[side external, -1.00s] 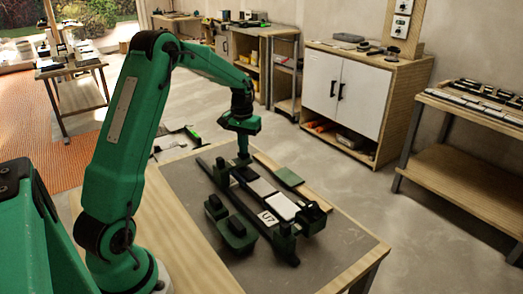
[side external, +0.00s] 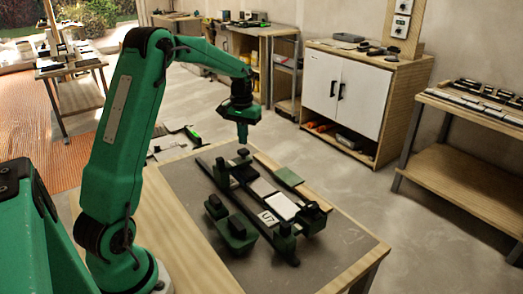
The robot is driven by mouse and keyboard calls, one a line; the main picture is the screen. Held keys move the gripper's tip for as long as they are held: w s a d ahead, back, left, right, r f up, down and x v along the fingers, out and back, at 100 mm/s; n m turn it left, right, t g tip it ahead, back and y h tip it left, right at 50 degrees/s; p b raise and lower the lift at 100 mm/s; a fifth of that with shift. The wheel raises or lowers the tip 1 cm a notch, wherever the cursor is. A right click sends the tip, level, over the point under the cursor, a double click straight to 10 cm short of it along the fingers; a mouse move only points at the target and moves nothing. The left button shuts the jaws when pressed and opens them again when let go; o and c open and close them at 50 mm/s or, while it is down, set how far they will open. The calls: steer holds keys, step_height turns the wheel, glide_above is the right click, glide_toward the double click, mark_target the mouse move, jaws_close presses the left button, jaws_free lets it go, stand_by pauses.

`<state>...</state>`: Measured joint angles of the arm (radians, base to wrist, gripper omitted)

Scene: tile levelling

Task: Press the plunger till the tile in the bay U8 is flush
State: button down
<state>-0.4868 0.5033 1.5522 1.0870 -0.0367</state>
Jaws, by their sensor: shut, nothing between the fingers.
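My gripper (side external: 243,140) is shut and empty, pointing down above the far end of the tile fixture. Just below its tip is a small dark knob (side external: 244,153), which looks like the plunger head; a narrow gap seems to separate them. The fixture has dark rails (side external: 220,181) with a row of tiles between them: a grey tile (side external: 262,187) and a white tile (side external: 284,206) nearer the camera. A white label (side external: 268,217) beside the row reads U7. I see no U8 label. Whether any tile is flush is too small to tell.
A green block with dark knobs (side external: 236,233) stands left of the fixture on the grey mat (side external: 338,246). A flat green piece (side external: 287,176) lies on a wooden strip to the right. The mat's near right part is clear.

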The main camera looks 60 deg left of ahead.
steer(key=shift+r, duration=1.75)
steer(key=shift+d+r, duration=0.1)
steer(key=shift+d+r, duration=0.2)
steer(key=s+d+r+m+t, duration=0.1)
steer(key=s+d+r, duration=0.3)
steer(key=d, duration=0.3)
steer(key=s+d+r+m+t, duration=0.2)
steer(key=s+d+r, duration=0.2)
steer(key=d+r, duration=0.15)
steer(key=s+d+f+m+t, duration=0.2)
steer(key=s+d+m, duration=0.1)
steer(key=s+d, duration=0.7)
steer(key=s, duration=0.4)
steer(key=shift+d+f+t, duration=0.25)
steer(key=shift+f+t, duration=0.05)
steer(key=shift+f, duration=0.05)
